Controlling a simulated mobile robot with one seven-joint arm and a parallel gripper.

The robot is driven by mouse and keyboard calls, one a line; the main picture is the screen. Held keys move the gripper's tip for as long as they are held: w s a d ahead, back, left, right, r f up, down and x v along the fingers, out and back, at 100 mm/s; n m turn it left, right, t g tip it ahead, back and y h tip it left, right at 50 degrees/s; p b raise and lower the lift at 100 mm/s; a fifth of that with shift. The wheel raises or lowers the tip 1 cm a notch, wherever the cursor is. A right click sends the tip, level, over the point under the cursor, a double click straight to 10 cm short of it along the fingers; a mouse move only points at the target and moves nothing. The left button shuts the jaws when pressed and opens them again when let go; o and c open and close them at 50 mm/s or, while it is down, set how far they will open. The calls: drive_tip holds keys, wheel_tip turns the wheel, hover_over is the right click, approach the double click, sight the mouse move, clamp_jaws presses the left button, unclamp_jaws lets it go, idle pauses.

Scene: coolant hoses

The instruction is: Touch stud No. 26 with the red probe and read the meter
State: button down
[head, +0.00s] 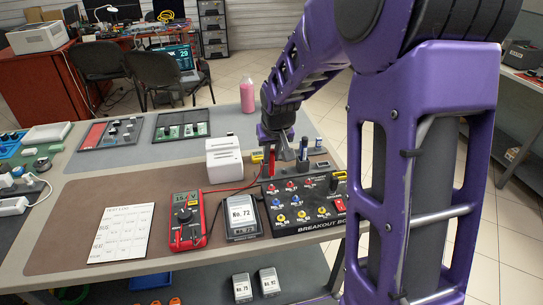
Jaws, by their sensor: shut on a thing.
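The breakout box (283,229) is a black panel at the right front of the bench, with red, blue and yellow studs in rows. The numbers beside the studs are too small to read, so I cannot tell which is No. 26. My gripper (279,158) hangs over the back edge of the box, pointing down. It appears shut on the red probe (271,164), which is roughly upright; the fingertips are small and partly hidden. The red meter (187,228) lies left of the box, with a lit display seeming to read about 15.4 V. A red lead runs from it toward the probe.
A module marked No. 72 (241,215) sits between meter and box. A white block (224,160) and a dark blue upright piece (304,148) stand near my gripper. A printed sheet (122,234) lies at left. A pink bottle (247,95) stands at the back.

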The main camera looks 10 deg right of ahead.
drive_tip(key=shift+r+p, duration=1.5)
drive_tip(key=shift+r, duration=0.95)
drive_tip(key=shift+w, duration=0.1)
